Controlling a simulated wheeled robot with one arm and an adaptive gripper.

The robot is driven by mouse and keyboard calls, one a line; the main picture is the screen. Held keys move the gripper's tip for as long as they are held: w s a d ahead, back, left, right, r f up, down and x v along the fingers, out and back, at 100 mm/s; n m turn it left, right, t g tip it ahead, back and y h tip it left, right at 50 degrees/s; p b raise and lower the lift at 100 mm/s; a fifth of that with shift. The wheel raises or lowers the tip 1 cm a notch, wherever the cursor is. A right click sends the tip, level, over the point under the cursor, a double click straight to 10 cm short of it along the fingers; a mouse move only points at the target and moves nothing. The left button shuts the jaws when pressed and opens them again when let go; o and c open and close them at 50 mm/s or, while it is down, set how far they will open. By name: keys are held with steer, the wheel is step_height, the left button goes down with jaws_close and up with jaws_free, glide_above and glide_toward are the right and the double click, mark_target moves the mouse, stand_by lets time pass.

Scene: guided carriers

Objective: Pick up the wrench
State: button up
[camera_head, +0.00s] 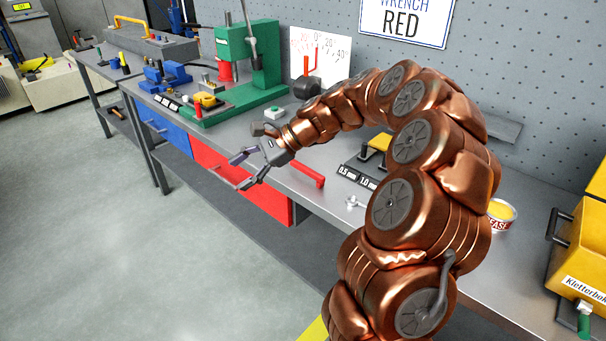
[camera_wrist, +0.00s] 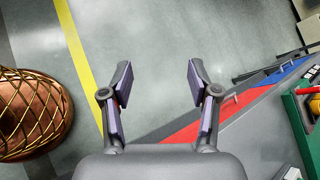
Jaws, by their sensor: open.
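I cannot make out a wrench with certainty. A small silver metal piece (camera_head: 354,202) lies on the bench top near its front edge, beside my arm, and is too small to identify. My gripper (camera_head: 241,171) is open and empty, out in front of the bench's front edge near the red drawer. In the wrist view my gripper (camera_wrist: 159,80) has its two fingers spread, with only floor between them. My arm hides part of the bench top.
The workbench (camera_head: 322,220) has a red drawer (camera_head: 222,178) and a blue drawer (camera_head: 160,128). A green press (camera_head: 250,60) stands at the back. A yellow box (camera_head: 583,250) and an open can (camera_head: 500,213) stand at right. The floor (camera_head: 110,240) in front is clear.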

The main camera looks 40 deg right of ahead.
steer(key=w+d+f+m+t+b, duration=0.1)
steer(key=w+d+f+m+t, duration=0.15)
steer(key=d, duration=0.45)
steer(key=w+d+f+m+t, duration=0.1)
steer(key=w+d+f+m, duration=0.2)
steer(key=d, duration=0.4)
steer(key=m+t+h, duration=0.3)
steer(key=m, duration=0.3)
glide_toward(297, 162)
steer(key=x, duration=0.2)
steer(key=shift+w+f+b, duration=0.15)
steer(key=shift+w+b, duration=0.15)
steer(key=shift+w, duration=0.15)
steer(key=shift+w+f, duration=0.15)
steer(key=shift+p+x, duration=0.4)
steer(key=shift+x, duration=1.25)
steer(key=shift+p+x, duration=0.35)
steer(key=shift+x, duration=1.6)
steer(key=shift+a, duration=0.2)
jaws_close()
